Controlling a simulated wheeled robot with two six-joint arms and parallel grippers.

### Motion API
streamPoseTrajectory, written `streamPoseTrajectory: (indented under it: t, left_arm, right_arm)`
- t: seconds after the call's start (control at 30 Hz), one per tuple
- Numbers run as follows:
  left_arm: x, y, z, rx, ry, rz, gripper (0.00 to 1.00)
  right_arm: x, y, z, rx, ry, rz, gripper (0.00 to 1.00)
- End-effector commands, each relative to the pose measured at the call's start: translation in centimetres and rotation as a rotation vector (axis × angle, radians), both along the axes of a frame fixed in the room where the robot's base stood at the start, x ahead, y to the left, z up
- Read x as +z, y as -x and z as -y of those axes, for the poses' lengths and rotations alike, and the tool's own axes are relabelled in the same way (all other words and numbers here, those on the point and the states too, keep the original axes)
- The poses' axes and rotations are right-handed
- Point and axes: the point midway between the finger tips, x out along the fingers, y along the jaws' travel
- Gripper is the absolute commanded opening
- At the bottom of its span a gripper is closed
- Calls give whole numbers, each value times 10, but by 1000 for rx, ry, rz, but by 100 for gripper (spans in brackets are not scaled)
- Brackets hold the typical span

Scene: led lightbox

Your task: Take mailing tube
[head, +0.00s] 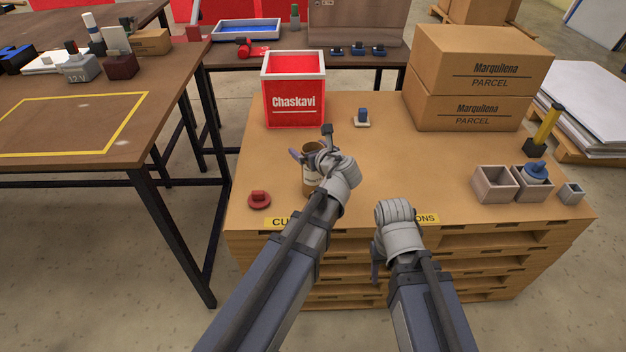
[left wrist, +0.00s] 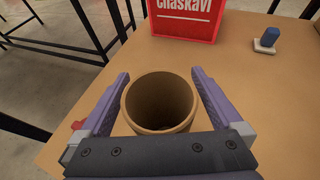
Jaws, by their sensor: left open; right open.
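The mailing tube (head: 311,181), a brown open-topped cylinder with a pale label, stands upright near the front left of the wooden table. My left gripper (head: 311,157) is open at its upper part. In the left wrist view the open purple fingers (left wrist: 160,76) lie on either side of the tube's round mouth (left wrist: 160,98), with a visible gap on each side. My right gripper (head: 396,213) is at the table's front edge, right of the tube; its fingers are mostly hidden by my wrist, and it holds nothing that I can see.
A red Chaskavi box (head: 294,103) stands behind the tube, and a red knobbed piece (head: 259,200) lies left of it. A blue-topped piece (head: 362,118) sits behind right. Parcel boxes (head: 470,100) and small open boxes (head: 494,184) occupy the right side. The table's middle is clear.

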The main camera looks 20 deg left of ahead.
Motion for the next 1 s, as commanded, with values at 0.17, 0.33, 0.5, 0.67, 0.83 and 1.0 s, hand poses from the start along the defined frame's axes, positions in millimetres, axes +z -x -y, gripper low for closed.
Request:
streamPoseTrajectory:
  t: [0.17, 0.33, 0.5, 0.67, 0.83, 1.0]
  left_arm:
    - [1, 1, 0, 0, 0, 0, 89]
    - [1, 1, 0, 0, 0, 0, 70]
    - [0, 1, 0, 1, 0, 0, 50]
    - [0, 1, 0, 1, 0, 0, 32]
    - [0, 1, 0, 1, 0, 0, 13]
    - [0, 1, 0, 1, 0, 0, 0]
  right_arm:
    - [1, 0, 0, 0, 0, 0, 56]
    - [1, 0, 0, 0, 0, 0, 56]
    - [1, 0, 0, 0, 0, 0, 56]
    - [1, 0, 0, 0, 0, 0, 56]
    - [1, 0, 0, 0, 0, 0, 56]
    - [1, 0, 0, 0, 0, 0, 56]
